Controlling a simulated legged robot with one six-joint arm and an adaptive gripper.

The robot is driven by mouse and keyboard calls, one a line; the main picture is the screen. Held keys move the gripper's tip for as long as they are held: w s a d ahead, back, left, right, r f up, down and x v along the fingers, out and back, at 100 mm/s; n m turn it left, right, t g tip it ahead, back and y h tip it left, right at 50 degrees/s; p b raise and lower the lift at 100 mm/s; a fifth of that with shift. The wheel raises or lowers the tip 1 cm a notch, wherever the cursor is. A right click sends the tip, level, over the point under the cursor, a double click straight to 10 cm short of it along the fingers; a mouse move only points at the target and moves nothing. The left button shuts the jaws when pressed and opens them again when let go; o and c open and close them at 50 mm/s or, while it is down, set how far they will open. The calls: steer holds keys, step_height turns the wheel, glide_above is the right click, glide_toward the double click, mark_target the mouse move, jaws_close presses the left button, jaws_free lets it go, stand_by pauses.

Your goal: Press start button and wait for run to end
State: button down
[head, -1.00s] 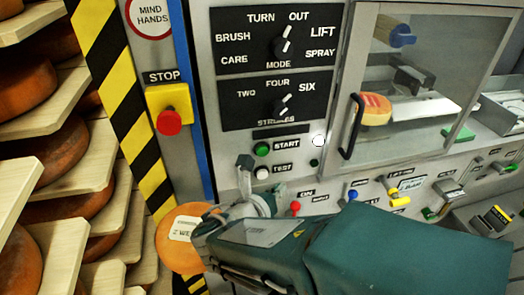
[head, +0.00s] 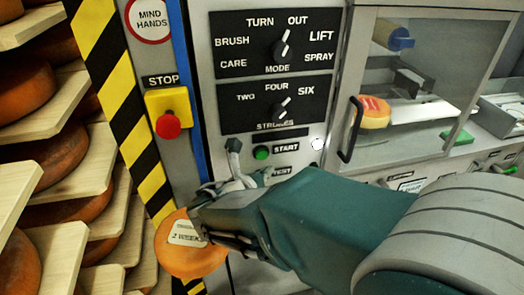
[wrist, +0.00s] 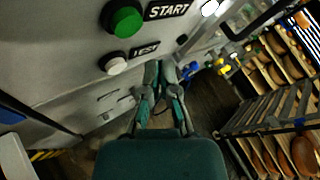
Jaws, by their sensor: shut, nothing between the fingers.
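The green start button (head: 261,152) sits on the grey machine panel beside its START label, under the strokes dial. It also shows at the top of the wrist view (wrist: 126,18). My gripper (head: 233,146) is shut and empty, its tips pointing up just left of the start button in the head view. In the wrist view its closed fingers (wrist: 160,68) are below and right of the button, with a visible gap. A white test button (wrist: 114,63) is left of the fingers; my arm hides it in the head view. A white round lamp (head: 317,143) is right of START.
A red stop button (head: 168,125) on a yellow box is to the left. Mode dial (head: 280,48) and strokes dial (head: 281,108) are above. A clear door with a black handle (head: 351,128) covers a cheese (head: 374,112). A labelled cheese wheel (head: 190,255) is below my gripper; shelves of cheese stand left.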

mark_target(262, 154)
steer(key=shift+w+a, duration=0.2)
steer(key=shift+w, duration=0.45)
steer(key=shift+w+a, duration=0.15)
steer(key=shift+w, duration=0.45)
stand_by(0.5)
steer(key=shift+w+r, duration=0.1)
steer(key=shift+w, duration=0.25)
